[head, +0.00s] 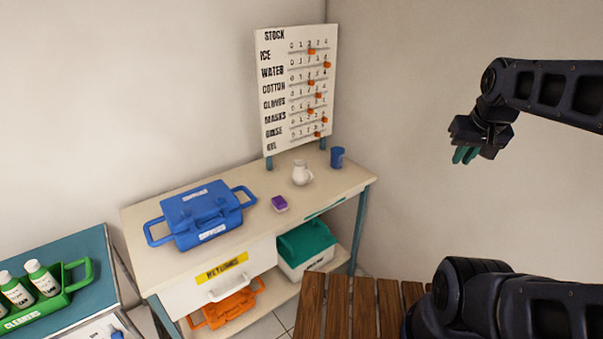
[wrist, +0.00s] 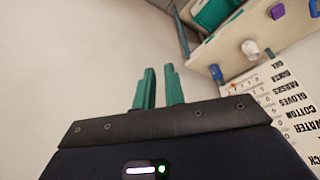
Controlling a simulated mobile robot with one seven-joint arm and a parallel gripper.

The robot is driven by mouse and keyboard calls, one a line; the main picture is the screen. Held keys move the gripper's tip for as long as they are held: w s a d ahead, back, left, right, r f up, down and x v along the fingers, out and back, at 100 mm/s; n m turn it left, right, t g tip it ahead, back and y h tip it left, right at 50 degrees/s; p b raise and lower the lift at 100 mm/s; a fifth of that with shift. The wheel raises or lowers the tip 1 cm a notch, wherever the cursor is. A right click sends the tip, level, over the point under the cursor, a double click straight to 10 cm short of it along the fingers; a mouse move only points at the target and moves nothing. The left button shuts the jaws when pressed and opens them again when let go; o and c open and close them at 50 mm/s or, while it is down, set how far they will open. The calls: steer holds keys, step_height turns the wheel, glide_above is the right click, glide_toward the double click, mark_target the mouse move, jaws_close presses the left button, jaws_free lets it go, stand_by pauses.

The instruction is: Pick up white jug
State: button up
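The white jug (head: 301,173) stands upright on the cream table top, between the purple block and the blue cup, with its handle on the right. It also shows small in the wrist view (wrist: 250,48), at upper right. My gripper (head: 464,155) is in the air at the right of the head view, well apart from the jug and higher than the table. Its two teal fingers (wrist: 159,88) point up in the wrist view, with a narrow gap and nothing between them.
The table (head: 240,248) also holds a blue case (head: 203,215), a purple block (head: 279,203) and a blue cup (head: 337,157). A stock board (head: 298,90) rises behind the jug. A slatted wooden surface (head: 350,308) is in front.

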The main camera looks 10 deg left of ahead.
steer(key=shift+w, duration=0.1)
steer(key=w+a+f+n+g+h, duration=0.1)
steer(key=w+n+g+h, duration=0.15)
steer(key=w, duration=0.55)
steer(key=n+t+h, duration=0.6)
steer(key=n+t, duration=0.4)
steer(key=n, duration=0.9)
glide_above(313, 187)
steer(key=s+a, duration=0.7)
steer(key=s, duration=0.2)
steer(key=shift+g, duration=0.25)
step_height(313, 187, down, 34)
steer(key=shift+w+d+r, duration=0.1)
steer(key=shift+r, duration=0.05)
steer(key=shift+x, duration=5.95)
jaws_close()
